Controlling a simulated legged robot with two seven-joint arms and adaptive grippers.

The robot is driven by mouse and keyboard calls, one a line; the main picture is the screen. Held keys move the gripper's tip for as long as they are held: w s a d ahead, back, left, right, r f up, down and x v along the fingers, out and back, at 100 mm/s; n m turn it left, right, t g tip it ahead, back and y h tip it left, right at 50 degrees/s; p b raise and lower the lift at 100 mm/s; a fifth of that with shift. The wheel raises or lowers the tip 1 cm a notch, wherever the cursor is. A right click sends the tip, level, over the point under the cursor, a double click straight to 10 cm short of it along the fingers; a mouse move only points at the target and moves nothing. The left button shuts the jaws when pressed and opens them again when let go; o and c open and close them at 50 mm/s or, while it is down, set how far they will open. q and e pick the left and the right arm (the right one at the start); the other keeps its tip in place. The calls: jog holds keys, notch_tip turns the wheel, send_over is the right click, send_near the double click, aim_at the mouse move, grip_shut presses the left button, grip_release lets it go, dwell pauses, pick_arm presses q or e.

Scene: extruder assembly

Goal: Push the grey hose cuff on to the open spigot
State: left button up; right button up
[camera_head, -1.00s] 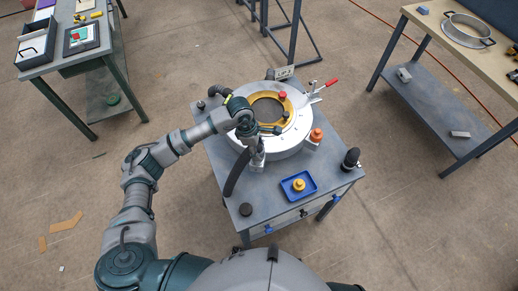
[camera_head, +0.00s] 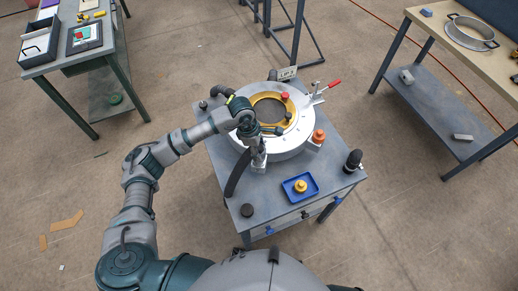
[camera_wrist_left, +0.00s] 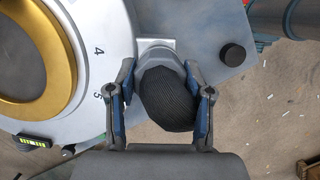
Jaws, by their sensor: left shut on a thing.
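My left gripper (camera_head: 257,152) is at the front left edge of the white round housing (camera_head: 290,147). In the left wrist view the gripper (camera_wrist_left: 160,76) is shut on the grey hose cuff (camera_wrist_left: 162,58), a finger on each side. The black ribbed hose (camera_wrist_left: 168,100) runs from the cuff toward the camera; in the head view the hose (camera_head: 236,174) curves down to the table's left side. The cuff's far end lies against a pale block (camera_wrist_left: 150,43) at the housing's edge. The open spigot is hidden there, and I cannot tell how far the cuff covers it. My right gripper is not in view.
The grey table (camera_head: 270,206) also carries a blue tray (camera_head: 290,194) with a yellow part, a black knob (camera_head: 247,210), an orange knob (camera_head: 319,136) and a red-handled clamp (camera_head: 326,87). Other benches stand far left and right.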

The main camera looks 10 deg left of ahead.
pick_arm(q)
jog(key=shift+f, duration=0.1)
jog(key=shift+a+b+x, duration=0.15)
jog(key=shift+b+x, duration=0.45)
jog(key=shift+a+b+x, duration=0.15)
jog(key=shift+b+x, duration=0.45)
jog(key=o, duration=1.2)
jog(key=shift+f, duration=0.1)
jog(key=v, duration=1.2)
